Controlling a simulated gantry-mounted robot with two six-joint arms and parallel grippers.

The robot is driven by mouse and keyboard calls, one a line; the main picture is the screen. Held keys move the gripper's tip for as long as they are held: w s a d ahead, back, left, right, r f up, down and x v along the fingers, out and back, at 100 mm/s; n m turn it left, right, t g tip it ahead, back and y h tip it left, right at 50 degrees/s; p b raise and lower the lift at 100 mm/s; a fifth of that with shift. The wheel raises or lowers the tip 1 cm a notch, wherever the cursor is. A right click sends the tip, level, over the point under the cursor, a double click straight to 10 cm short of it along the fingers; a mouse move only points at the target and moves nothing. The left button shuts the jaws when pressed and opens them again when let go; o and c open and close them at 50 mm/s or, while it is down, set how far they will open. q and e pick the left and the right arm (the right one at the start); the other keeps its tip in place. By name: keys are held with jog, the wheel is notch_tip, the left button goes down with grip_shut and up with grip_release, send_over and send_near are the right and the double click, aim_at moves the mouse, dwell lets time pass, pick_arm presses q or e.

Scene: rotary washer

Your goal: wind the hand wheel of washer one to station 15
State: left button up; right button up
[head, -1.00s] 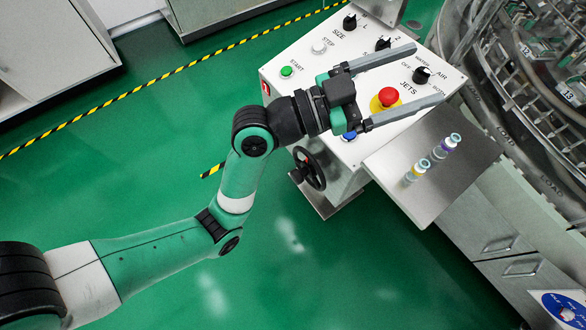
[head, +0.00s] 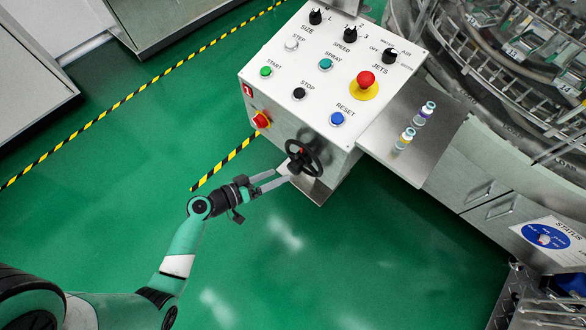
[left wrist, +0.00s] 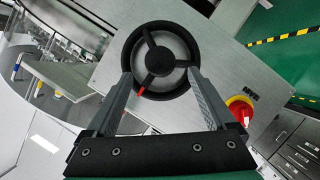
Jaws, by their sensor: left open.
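The black hand wheel (head: 303,158) is on the front face of the white control box (head: 318,85), low down. In the left wrist view the hand wheel (left wrist: 160,60) faces me, with three spokes and a red mark at its lower left rim. My left gripper (head: 280,181) is in front of the wheel and lower left of it in the head view. In the left wrist view its two fingers (left wrist: 160,85) are open, one at each side of the wheel's lower part. Whether they touch the rim I cannot tell. My right gripper is not in view.
A red knob on yellow (left wrist: 240,108) is beside the wheel on the same face. A steel shelf (head: 400,165) holds two small vials. The washer carousel (head: 500,75) shows station plates 13 and 14. Green floor (head: 330,260) is free in front.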

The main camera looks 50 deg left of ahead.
aim_at(291, 170)
pick_arm(q)
jog(key=b+x, duration=0.1)
jog(key=x, duration=0.6)
jog(key=shift+b, duration=0.4)
jog(key=shift+w+d, duration=0.1)
jog(key=shift+w, duration=0.2)
jog(key=shift+r, duration=0.1)
grip_shut()
